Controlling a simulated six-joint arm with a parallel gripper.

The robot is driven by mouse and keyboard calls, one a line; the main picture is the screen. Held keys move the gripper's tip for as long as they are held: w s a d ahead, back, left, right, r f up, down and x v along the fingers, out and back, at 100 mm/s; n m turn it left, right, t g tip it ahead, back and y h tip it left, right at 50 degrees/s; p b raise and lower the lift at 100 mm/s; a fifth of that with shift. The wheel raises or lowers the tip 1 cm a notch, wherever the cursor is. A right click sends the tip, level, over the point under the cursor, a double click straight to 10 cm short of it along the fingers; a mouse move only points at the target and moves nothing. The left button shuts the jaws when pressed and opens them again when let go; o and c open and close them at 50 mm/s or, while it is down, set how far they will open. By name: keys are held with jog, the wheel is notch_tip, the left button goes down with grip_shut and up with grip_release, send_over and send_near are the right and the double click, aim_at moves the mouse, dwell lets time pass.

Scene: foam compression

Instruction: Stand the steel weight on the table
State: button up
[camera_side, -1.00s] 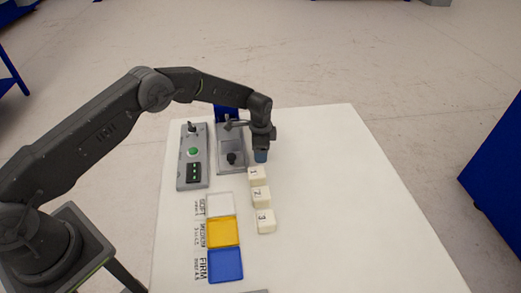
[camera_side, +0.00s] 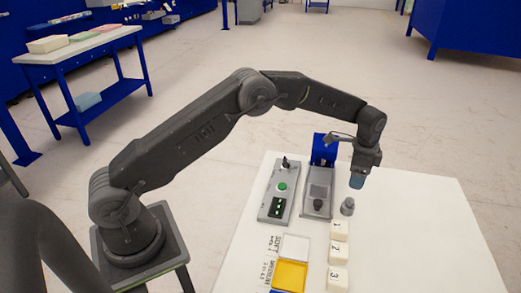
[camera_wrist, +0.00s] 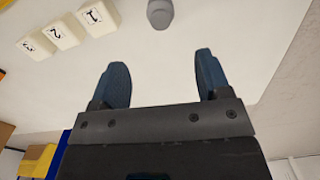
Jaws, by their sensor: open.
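The steel weight (camera_side: 347,207) is a small grey cylinder with a narrower knob on top. It stands upright on the white table (camera_side: 420,240), to the right of the grey press fixture. It also shows at the top edge of the wrist view (camera_wrist: 160,13), partly cut off. My gripper (camera_side: 357,181) is above the weight and slightly to its right, apart from it. In the wrist view its two blue fingers (camera_wrist: 160,82) are spread with nothing between them.
The press fixture (camera_side: 318,190) with a blue back and a dark knob stands left of the weight. A control box (camera_side: 278,192) with a green button is beside it. Several numbered foam blocks (camera_side: 338,252) and coloured trays (camera_side: 290,275) lie nearer. The table's right side is clear.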

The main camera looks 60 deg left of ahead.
jog(key=s+a+r+n+t, duration=0.1)
jog(key=s+r+n, duration=0.2)
jog(key=s+r, duration=0.65)
jog(key=s+a+r+n+t, duration=0.2)
jog(key=s+r, duration=0.4)
jog(key=r, duration=0.6)
jog(key=s+a+n+t, duration=0.1)
jog(key=s+n, duration=0.4)
jog(key=s, duration=1.7)
jog(key=shift+s+f+t, duration=0.2)
jog(key=shift+f+t, duration=0.05)
jog(key=shift+t, duration=0.55)
